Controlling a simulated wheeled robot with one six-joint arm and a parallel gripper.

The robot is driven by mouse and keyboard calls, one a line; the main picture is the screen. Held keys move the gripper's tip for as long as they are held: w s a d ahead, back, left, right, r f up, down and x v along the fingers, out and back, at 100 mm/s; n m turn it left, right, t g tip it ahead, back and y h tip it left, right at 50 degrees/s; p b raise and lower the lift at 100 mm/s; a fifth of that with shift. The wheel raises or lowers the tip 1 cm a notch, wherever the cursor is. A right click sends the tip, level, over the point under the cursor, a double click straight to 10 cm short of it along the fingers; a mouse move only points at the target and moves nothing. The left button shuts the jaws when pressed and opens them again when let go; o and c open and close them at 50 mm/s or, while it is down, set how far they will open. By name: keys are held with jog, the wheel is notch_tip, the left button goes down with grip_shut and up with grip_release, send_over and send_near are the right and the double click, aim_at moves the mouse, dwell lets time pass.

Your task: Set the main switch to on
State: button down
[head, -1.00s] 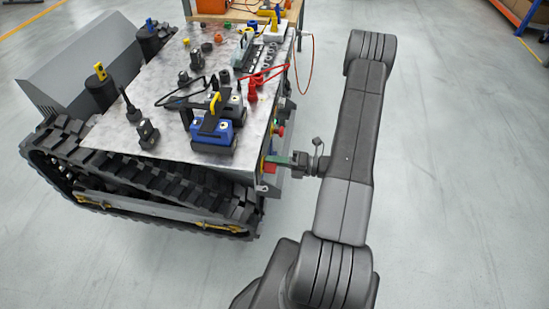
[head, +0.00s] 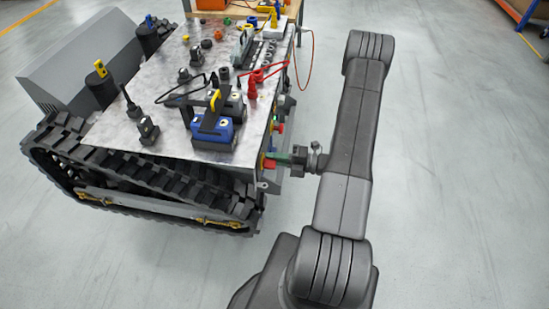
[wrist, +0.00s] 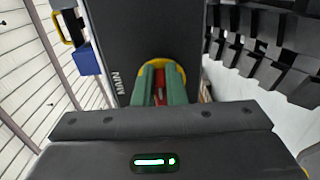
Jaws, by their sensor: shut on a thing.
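The main switch is a red handle (wrist: 160,97) on a yellow round plate (wrist: 178,72), on a dark panel (wrist: 130,35) with the lettering "MAIN" beside it. My gripper (wrist: 161,72) has its green fingers shut on the red handle, one on each side. The fingers hide much of the handle, so its exact angle and any on or off marks cannot be read. In the head view, my gripper (head: 273,157) reaches from the right to the carrier's side, where a bit of the switch's yellow plate (head: 262,160) shows.
The tracked carrier (head: 110,172) has a top with a blue-and-black device (head: 213,132), black fittings and cables. Another red knob (head: 280,127) sits on the side panel near my gripper. The floor (head: 450,180) to the right is clear.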

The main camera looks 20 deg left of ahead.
jog(key=c, duration=1.5)
grip_release()
jog(key=shift+d, duration=0.1)
jog(key=b+v, duration=0.1)
jog(key=v, duration=1.2)
jog(key=shift+d, duration=0.35)
jog(key=shift+a, duration=0.15)
jog(key=p+x, duration=0.1)
jog(key=x, duration=1.2)
jog(key=shift+a, duration=0.3)
